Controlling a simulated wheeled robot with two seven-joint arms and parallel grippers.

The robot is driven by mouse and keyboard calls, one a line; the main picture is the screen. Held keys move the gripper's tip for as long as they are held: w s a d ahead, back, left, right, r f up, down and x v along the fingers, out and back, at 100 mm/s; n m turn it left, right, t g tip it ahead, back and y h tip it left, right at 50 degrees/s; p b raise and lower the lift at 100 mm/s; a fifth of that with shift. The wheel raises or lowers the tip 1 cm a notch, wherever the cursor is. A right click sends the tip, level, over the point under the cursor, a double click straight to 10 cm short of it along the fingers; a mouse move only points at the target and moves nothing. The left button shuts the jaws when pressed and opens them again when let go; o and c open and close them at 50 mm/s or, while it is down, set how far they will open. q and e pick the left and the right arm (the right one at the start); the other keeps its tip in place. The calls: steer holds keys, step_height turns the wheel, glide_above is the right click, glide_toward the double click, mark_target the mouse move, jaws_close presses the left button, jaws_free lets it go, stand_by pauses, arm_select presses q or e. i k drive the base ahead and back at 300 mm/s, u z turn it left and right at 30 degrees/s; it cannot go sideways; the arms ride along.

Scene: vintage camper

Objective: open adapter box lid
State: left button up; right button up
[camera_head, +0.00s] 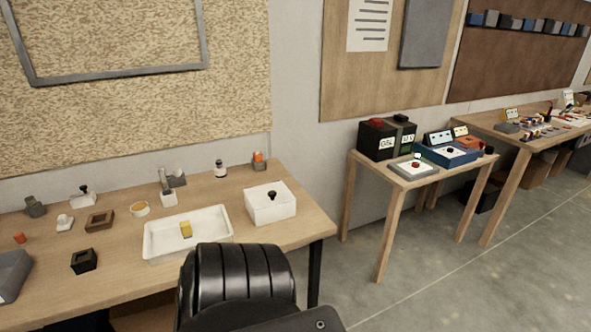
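A white box (270,208) with a closed flat lid stands near the right end of the left wooden table. A small dark knob (271,195) sits on top of its lid. I take this to be the adapter box; no label on it is readable. Neither of my grippers is in view.
A black ribbed shape (236,274) covers part of the table's front edge. Open floor (440,270) lies to the right.

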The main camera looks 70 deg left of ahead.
mark_target(275, 193)
steer(key=u, duration=0.25)
steer(key=i, duration=0.75)
steer(key=u, duration=1.2)
steer(key=i, duration=0.5)
steer(key=u, duration=0.5)
